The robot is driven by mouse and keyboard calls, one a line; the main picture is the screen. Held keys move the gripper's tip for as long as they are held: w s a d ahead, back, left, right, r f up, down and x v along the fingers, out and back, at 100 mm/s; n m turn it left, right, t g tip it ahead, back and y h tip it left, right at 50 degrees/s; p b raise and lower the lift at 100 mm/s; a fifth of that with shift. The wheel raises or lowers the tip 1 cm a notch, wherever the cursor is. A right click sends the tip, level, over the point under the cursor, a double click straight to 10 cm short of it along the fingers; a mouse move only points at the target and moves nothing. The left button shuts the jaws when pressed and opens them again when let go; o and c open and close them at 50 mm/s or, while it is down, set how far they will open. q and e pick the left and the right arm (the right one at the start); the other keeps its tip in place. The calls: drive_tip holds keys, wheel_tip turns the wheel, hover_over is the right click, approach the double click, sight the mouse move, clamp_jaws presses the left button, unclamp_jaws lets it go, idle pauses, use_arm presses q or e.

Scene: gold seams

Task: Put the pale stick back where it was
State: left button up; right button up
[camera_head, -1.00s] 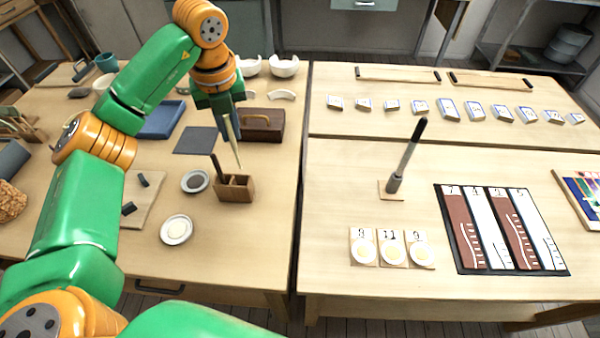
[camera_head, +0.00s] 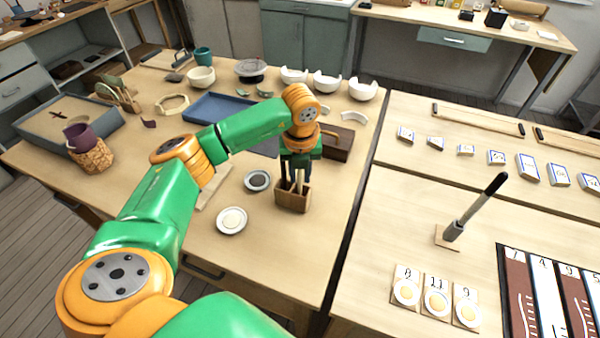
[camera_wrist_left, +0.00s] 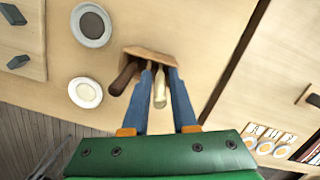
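The pale stick (camera_wrist_left: 160,88) stands in the small wooden holder (camera_head: 293,197), beside a dark-handled stick (camera_wrist_left: 122,78). The holder also shows in the left wrist view (camera_wrist_left: 150,54). The pale stick also shows in the head view (camera_head: 300,182), its upper part hidden by my gripper. My left gripper (camera_wrist_left: 161,72) points down over the holder. Its two blue fingers stand on either side of the pale stick, with a small gap to it, so it looks open. The dark stick is outside the left finger. My right gripper is in neither view.
Two small dishes, one with dark (camera_head: 258,181) and one with pale contents (camera_head: 231,220), stand left of the holder. A brown wooden box (camera_head: 338,143) is behind it. A blue tray (camera_head: 213,106) lies further back. A second table with tiles and an upright dark-tipped tool (camera_head: 470,212) is right.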

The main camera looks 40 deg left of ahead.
use_arm(q)
drive_tip(key=shift+r+p, duration=0.3)
drive_tip(key=shift+r, duration=0.05)
wheel_tip(320, 180, up, 12)
drive_tip(key=s+d, duration=0.1)
drive_tip(key=shift+s+f, duration=0.15)
drive_tip(key=shift+f, duration=0.1)
